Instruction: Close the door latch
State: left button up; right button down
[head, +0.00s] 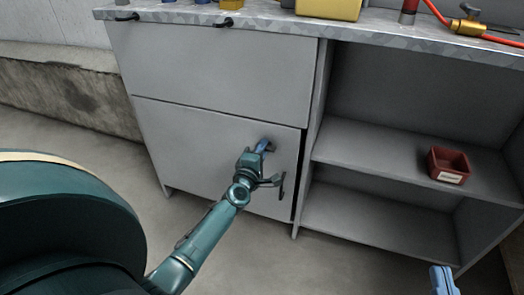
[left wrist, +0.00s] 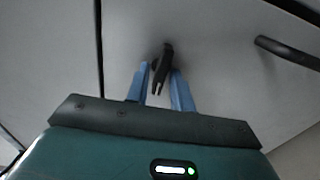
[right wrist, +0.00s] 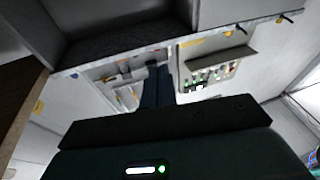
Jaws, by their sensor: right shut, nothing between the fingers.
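The grey cabinet door (head: 205,150) is the lower left panel, and it lies about flush, with a dark gap along its right edge. My left gripper (head: 266,146) is at the door's upper right part. In the left wrist view, its two blue fingers (left wrist: 160,90) stand apart on either side of a small black latch (left wrist: 166,58); I cannot tell whether they touch it. The gripper hides the latch in the head view. My right gripper (head: 441,278) is shut and empty at the lower right, away from the door. Its fingers also show in the right wrist view (right wrist: 157,85).
A dark bar handle (left wrist: 288,52) shows at the right of the left wrist view. Open shelves (head: 385,160) stand right of the door, with a red bin (head: 449,166) on one. The worktop (head: 270,25) above carries a yellow case and a red hose. Floor in front is clear.

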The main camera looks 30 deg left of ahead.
pick_arm(q)
jog(key=shift+o, duration=0.8)
jog(key=p+v, duration=0.2)
jog(key=v, duration=1.1)
